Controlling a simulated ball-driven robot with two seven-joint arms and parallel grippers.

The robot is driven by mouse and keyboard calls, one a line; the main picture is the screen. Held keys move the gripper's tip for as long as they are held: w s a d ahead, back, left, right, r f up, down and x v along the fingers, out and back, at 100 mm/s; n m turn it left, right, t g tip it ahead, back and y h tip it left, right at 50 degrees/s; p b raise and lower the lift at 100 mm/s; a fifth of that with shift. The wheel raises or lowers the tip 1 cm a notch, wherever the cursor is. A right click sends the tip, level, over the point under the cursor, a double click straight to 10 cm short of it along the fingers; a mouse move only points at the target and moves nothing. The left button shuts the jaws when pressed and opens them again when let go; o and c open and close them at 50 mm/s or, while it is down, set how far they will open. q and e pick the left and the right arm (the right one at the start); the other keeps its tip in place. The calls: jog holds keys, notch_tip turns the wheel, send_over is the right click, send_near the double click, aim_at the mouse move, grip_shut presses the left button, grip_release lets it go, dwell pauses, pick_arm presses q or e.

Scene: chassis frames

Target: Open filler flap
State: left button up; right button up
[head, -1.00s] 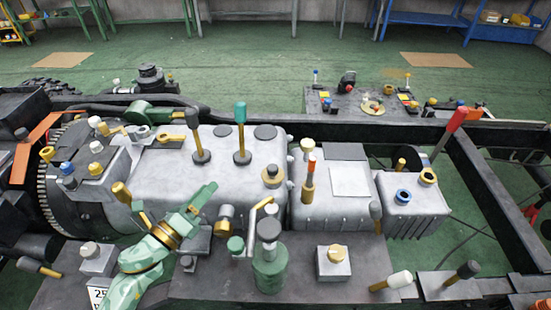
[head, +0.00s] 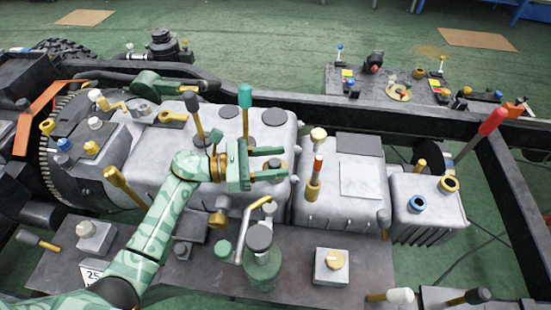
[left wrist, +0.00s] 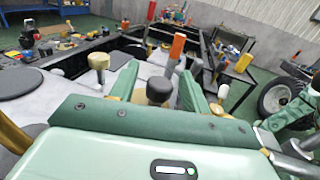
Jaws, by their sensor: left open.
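My left gripper (head: 285,162) is open over the right end of the large grey gear housing (head: 165,160), its two green fingers pointing right. A small fitting with a dark round cap and a brass-coloured base sits there; it shows between the fingers in the left wrist view (left wrist: 158,91). In the head view the fingers mostly hide it. It may be the filler flap, but I cannot tell for sure. I cannot tell whether the fingers touch it. The left wrist view also shows the open fingers (left wrist: 160,72). My right gripper is not in view.
An orange-topped lever (head: 315,175) and a cream knob (head: 318,134) stand just right of my fingers. A green canister (head: 262,265) and a bent pipe (head: 245,225) stand in front. A red-handled lever (head: 485,130) stands far right.

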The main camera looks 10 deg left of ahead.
pick_arm(q)
jog(key=shift+d, duration=0.15)
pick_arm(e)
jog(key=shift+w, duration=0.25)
pick_arm(q)
grip_shut()
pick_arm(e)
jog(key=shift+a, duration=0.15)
pick_arm(q)
jog(key=shift+r, duration=0.1)
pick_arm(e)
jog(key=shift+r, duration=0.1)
pick_arm(q)
jog(key=shift+w+r+n+y+p, duration=0.25)
jog(key=shift+w+n+p, duration=0.1)
jog(key=shift+n, duration=0.35)
jog(key=shift+w+r+n+y+p, duration=0.2)
jog(key=shift+w+n+p, duration=0.1)
jog(key=shift+n, duration=0.4)
jog(key=shift+w+r+n+g+y, duration=0.1)
jog(key=shift+w+n+g+y, duration=0.15)
jog(key=shift+w+n, duration=0.45)
jog(key=shift+w+r+n+g+y, duration=0.1)
jog(key=shift+w+n+g, duration=0.15)
jog(key=shift+n, duration=0.75)
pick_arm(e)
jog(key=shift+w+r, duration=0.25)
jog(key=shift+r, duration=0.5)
